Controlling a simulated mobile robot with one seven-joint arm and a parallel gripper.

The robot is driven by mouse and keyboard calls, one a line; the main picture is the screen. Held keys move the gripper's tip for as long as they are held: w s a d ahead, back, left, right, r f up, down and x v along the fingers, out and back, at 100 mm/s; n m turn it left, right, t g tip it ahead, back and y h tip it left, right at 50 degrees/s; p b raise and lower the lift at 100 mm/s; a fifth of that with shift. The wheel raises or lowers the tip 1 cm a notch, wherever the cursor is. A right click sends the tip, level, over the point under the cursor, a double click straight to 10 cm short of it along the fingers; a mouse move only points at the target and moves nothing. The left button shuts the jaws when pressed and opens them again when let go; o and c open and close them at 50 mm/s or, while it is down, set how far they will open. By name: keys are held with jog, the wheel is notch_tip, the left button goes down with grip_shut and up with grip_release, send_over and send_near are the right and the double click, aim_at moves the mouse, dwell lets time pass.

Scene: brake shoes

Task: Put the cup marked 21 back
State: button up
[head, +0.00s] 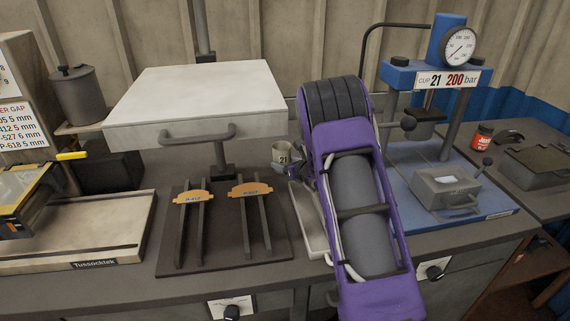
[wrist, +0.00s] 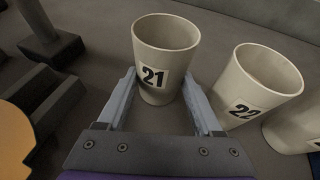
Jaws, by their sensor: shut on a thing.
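The cup marked 21 (wrist: 166,35) is a pale beige cup with a black 21 on a white label. It stands upright between the two fingers of my gripper (wrist: 162,88), which is shut on it. In the head view the cup (head: 279,153) shows just left of my purple arm, with my gripper (head: 293,170) mostly hidden by the arm. I cannot tell whether its base touches the surface. The cup marked 22 (wrist: 265,85) is close on its right in the wrist view, leaning in the picture, apart from cup 21.
Another cup (wrist: 295,128) is cut off at the right edge. A dark board with rails (head: 222,250) lies left of my arm, below a white raised plate (head: 200,95). A blue press (head: 450,195) stands to the right, a grey tray (head: 80,225) at left.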

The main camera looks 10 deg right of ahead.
jog(key=shift+f, duration=0.2)
jog(key=o, duration=1.5)
jog(key=shift+r, duration=0.1)
jog(key=shift+r, duration=0.15)
jog(key=v, duration=1.1)
jog(key=shift+s+d, duration=0.1)
jog(key=shift+s, duration=0.05)
jog(key=shift+s+r, duration=0.15)
jog(key=shift+s, duration=0.15)
